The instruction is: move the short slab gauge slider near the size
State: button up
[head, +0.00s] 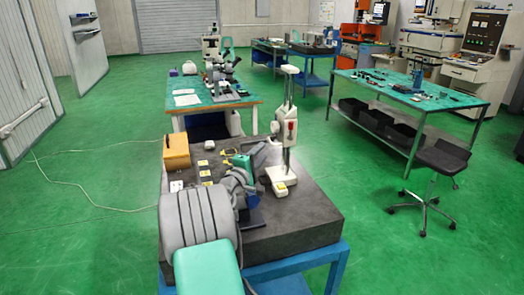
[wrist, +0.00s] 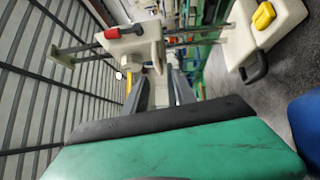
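The gauge stands upright on the dark slab (head: 310,222), with a white base (head: 281,182) and a tall metal column. Its white slider (head: 284,127) with a red part sits about midway up the column. In the wrist view the gauge lies sideways: the slider (wrist: 143,43) and red part are ahead of my gripper, the base (wrist: 262,50) at right. My gripper (wrist: 158,85) has two dark fingers with a gap between them, pointing at the slider. Contact with it cannot be told. In the head view my arm partly hides the gripper.
An orange box (head: 176,151) and small yellow-and-black pieces (head: 205,172) lie on the slab left of the gauge. A microscope bench (head: 240,99) stands behind. A green-topped table (head: 410,95) and stool (head: 443,155) are at right. Green floor between them is free.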

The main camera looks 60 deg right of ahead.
aim_at(270, 142)
jog(key=d+m+y+p, duration=0.1)
jog(key=d+p, duration=0.1)
jog(key=d+y+p, duration=0.1)
jog(key=d+p, duration=0.1)
jog(key=d+r+m+p, duration=0.1)
jog(key=d+p, duration=0.1)
jog(key=p, duration=0.1)
jog(key=shift+s+d+r+m+y, duration=0.1)
jog(key=shift+m+y, duration=0.2)
jog(key=shift+y, duration=0.1)
jog(key=shift+c, duration=0.4)
grip_shut()
dwell(0.8)
